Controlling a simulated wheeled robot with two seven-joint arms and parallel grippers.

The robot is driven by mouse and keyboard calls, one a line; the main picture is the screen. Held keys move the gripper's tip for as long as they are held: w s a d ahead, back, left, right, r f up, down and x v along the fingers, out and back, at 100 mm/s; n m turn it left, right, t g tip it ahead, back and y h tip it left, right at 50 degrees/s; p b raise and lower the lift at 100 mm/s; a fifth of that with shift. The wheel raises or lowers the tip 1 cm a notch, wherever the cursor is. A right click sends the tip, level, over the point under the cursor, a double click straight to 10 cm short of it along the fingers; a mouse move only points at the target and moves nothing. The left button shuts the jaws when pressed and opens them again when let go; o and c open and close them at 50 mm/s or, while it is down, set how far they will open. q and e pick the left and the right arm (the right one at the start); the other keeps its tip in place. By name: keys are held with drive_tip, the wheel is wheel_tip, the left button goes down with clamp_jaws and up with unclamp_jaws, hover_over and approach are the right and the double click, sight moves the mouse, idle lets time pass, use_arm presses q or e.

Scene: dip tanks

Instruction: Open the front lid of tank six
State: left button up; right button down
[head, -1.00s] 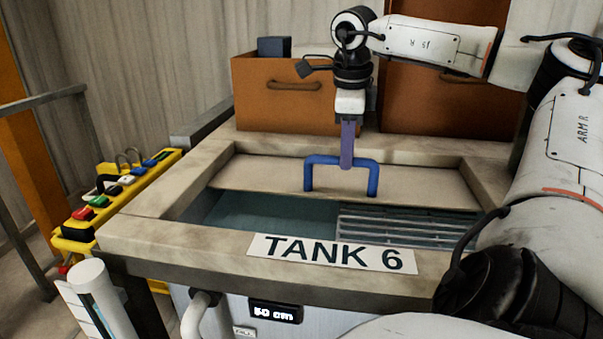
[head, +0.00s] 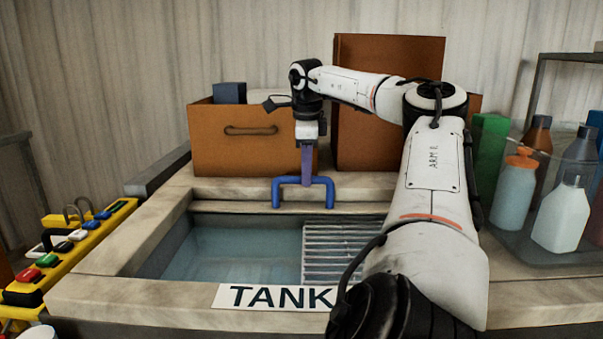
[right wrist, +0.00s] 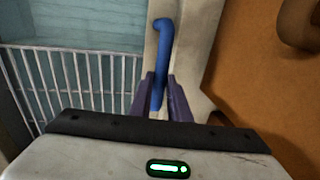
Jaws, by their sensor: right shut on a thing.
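Tank six (head: 110,265) stands in front of me, with a beige rim and a partly covered "TANK 6" label (head: 270,297) on its front edge. Its lid (head: 235,208) shows as a narrow pale strip at the back of the opening. Most of the opening is uncovered, showing blue-green liquid and a slatted grate. A blue U-shaped handle (head: 322,182) stands up from the lid. My right gripper (head: 306,176) is shut on the handle's bar from above. In the right wrist view, the purple fingers (right wrist: 163,95) are on both sides of the blue handle (right wrist: 162,40). My left gripper is out of view.
Orange-brown boxes (head: 235,150) stand behind the tank, close to my right gripper. A yellow rack with padlocks and coloured tags (head: 70,245) is on the left. Several bottles (head: 560,215) stand in a clear tray on the right. My right arm crosses the tank's right side.

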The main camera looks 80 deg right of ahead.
drive_tip(key=c, duration=1.7)
unclamp_jaws()
drive_tip(key=shift+o, duration=0.2)
drive_tip(key=shift+r, duration=0.15)
wheel_tip(320, 180, up, 10)
drive_tip(key=a+p, duration=0.1)
drive_tip(key=a, duration=0.1)
drive_tip(key=shift+s, duration=0.25)
